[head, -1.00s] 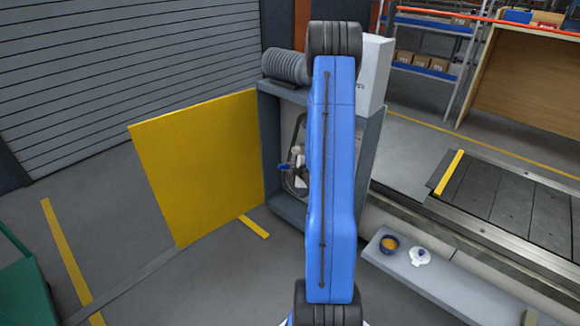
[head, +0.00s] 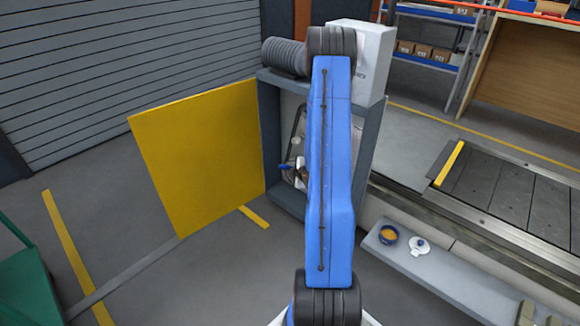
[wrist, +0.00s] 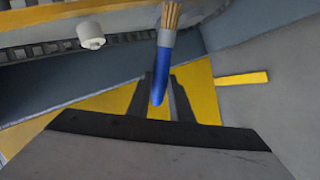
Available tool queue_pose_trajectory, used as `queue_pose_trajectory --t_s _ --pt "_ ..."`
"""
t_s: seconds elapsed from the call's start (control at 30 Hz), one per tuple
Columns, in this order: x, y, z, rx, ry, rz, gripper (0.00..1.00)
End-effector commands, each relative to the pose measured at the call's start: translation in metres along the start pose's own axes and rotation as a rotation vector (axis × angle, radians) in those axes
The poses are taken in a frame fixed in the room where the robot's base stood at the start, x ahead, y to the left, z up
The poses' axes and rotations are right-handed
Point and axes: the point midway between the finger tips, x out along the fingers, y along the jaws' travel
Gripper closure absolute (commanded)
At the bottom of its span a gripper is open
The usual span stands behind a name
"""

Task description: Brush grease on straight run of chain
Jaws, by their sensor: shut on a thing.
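My gripper (wrist: 160,80) is shut on the blue handle of a brush (wrist: 159,88), whose tan bristles point up and away in the wrist view. A dark chain (wrist: 128,40) runs across the upper left of that view, left of the bristles; whether they touch it cannot be told. In the head view part of the chain loop (head: 297,119) shows inside the open housing (head: 265,113), and the brush's blue handle (head: 284,167) shows beside my arm, which hides much of the housing's inside.
A yellow door (head: 197,158) stands open left of the housing. A white cylinder (wrist: 90,35) sits near the chain. A blue pot of orange-brown grease (head: 388,236) and a white lid with a blue knob (head: 419,246) rest on a grey shelf (head: 440,275) beside the conveyor (head: 500,198).

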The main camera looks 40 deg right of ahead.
Motion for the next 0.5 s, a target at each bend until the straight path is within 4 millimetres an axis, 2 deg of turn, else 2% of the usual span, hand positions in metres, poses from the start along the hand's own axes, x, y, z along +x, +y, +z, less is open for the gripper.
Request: queue_pose_trajectory --t_s 0.5 --pt "0.013 -0.023 0.009 0.002 -0.001 -0.001 1.00"
